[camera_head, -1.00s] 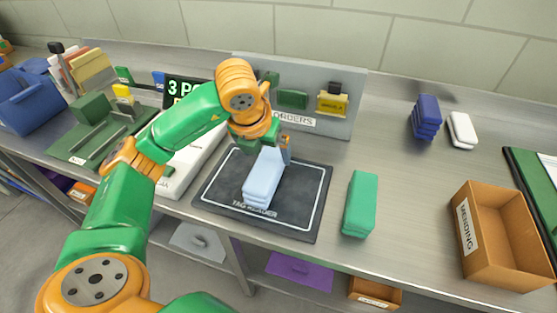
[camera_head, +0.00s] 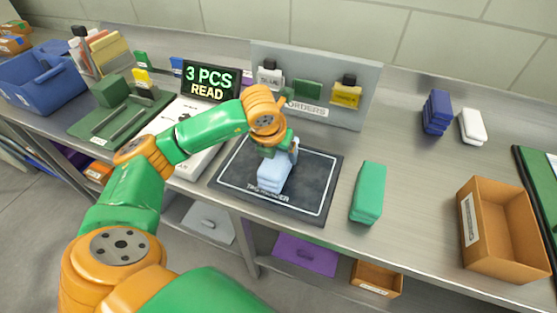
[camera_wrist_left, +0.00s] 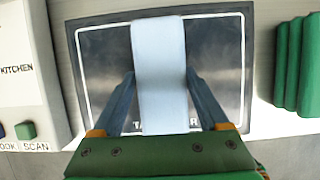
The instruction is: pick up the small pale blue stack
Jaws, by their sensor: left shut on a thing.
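The small pale blue stack (camera_head: 272,174) is on the dark tag reader mat (camera_head: 318,200) in the head view. My left gripper (camera_head: 281,150) is over the stack's far part, with its fingers down at its sides. In the left wrist view the pale blue stack (camera_wrist_left: 160,75) lies between the two fingers of the left gripper (camera_wrist_left: 160,78). The left gripper is shut on it. I cannot tell whether the stack is lifted off the mat. My right gripper is not in view.
A green stack (camera_head: 368,192) stands right of the mat. Dark blue (camera_head: 436,112) and white (camera_head: 472,126) stacks sit farther back. An open brown box (camera_head: 500,230) is at the right. A sign (camera_head: 211,82) behind my arm reads "3 PCS READ".

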